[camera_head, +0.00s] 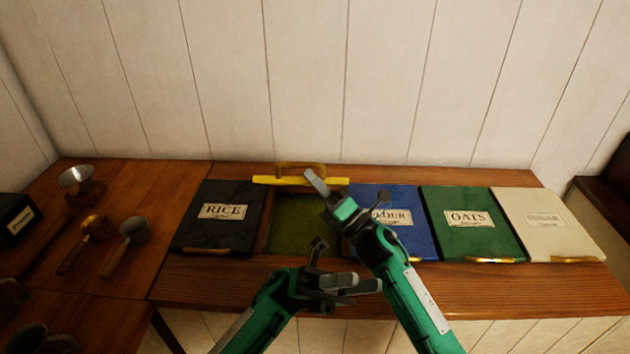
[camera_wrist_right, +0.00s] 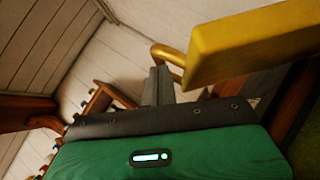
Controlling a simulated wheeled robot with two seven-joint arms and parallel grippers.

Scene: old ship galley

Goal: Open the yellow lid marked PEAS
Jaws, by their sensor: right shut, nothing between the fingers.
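The yellow lid (camera_head: 335,181) stands raised at the back of its bin, seen nearly edge-on, with its brass handle (camera_head: 300,166) uppermost; its label is hidden. Below it the bin (camera_head: 292,225) is open, showing green contents. My right gripper (camera_head: 315,179) is shut and empty, its tip in front of the raised lid. In the right wrist view the shut fingers (camera_wrist_right: 157,85) are beside the lid (camera_wrist_right: 255,45) and its handle (camera_wrist_right: 170,62); whether they touch cannot be told. My left gripper (camera_head: 352,284) is over the counter's front edge, holding nothing visible.
A black RICE lid (camera_head: 215,235) is shut to the left. Shut blue FLOUR (camera_head: 400,235), green OATS (camera_head: 465,240) and cream (camera_head: 550,235) lids are to the right. Scoops (camera_head: 125,240) lie on the left counter. The plank wall (camera_head: 300,80) stands close behind.

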